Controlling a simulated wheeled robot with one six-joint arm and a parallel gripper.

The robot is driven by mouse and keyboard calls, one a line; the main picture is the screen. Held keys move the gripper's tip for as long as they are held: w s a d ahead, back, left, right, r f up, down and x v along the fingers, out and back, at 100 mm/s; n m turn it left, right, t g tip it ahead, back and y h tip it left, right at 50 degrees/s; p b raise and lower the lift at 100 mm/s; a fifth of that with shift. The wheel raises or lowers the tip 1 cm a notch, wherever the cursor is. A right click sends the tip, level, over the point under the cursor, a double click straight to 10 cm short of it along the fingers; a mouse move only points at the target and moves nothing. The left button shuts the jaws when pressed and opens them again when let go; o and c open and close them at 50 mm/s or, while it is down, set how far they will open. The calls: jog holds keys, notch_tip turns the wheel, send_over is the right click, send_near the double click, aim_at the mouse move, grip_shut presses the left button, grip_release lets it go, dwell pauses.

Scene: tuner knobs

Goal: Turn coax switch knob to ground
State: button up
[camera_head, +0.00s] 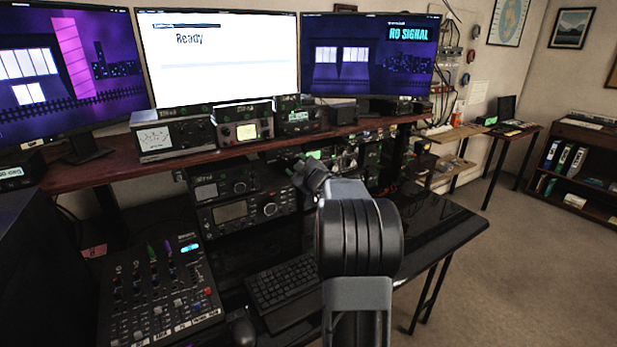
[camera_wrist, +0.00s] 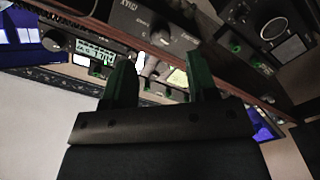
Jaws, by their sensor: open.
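In the wrist view, a dark box (camera_wrist: 146,18) with upside-down lettering that seems to read COAX sits just beyond my fingertips. A greyish knob (camera_wrist: 160,38) stands on its near side, roughly in line with the gap between my fingers. Its pointer setting is too small to read. My gripper (camera_wrist: 160,65) is open, with one green finger on each side and nothing held between them. In the head view my gripper (camera_head: 306,172) is at the desk's shelf edge, partly hidden by my own arm. I cannot make out the coax switch there.
A wooden shelf (camera_head: 90,176) carries radios and three monitors. Rack radios (camera_head: 238,210) stand below it, left of my gripper. A mixer (camera_head: 160,290) and keyboard (camera_head: 283,280) lie on the black desk. Open floor (camera_head: 520,260) is at the right.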

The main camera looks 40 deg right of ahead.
jog(key=s+a, duration=0.1)
jog(key=s, duration=0.6)
jog(key=shift+s, duration=0.3)
jog(key=s+d+f+m+g+h, duration=0.3)
jog(key=d+f+m+g+h, duration=0.1)
jog(key=d+f+m+g, duration=0.15)
jog(key=s+a+f+m+g+p, duration=0.2)
jog(key=s+a+f+m+g, duration=0.1)
jog(key=s+a+g, duration=0.15)
jog(key=s+a+r+g+y+p, duration=0.1)
jog(key=s+a+r+y+p, duration=0.1)
jog(key=a, duration=0.8)
jog(key=s+a+r+n+g+y+p, duration=0.1)
jog(key=s+a+p, duration=0.3)
jog(key=a, duration=0.6)
jog(key=s+a+r+n+g+y+p, duration=0.1)
jog(key=s+a+r+g+y+p, duration=0.1)
jog(key=s+a, duration=0.5)
jog(key=a+r+y+p, duration=0.1)
jog(key=a, duration=0.3)
jog(key=shift+r+y, duration=0.15)
jog(key=shift+y, duration=0.25)
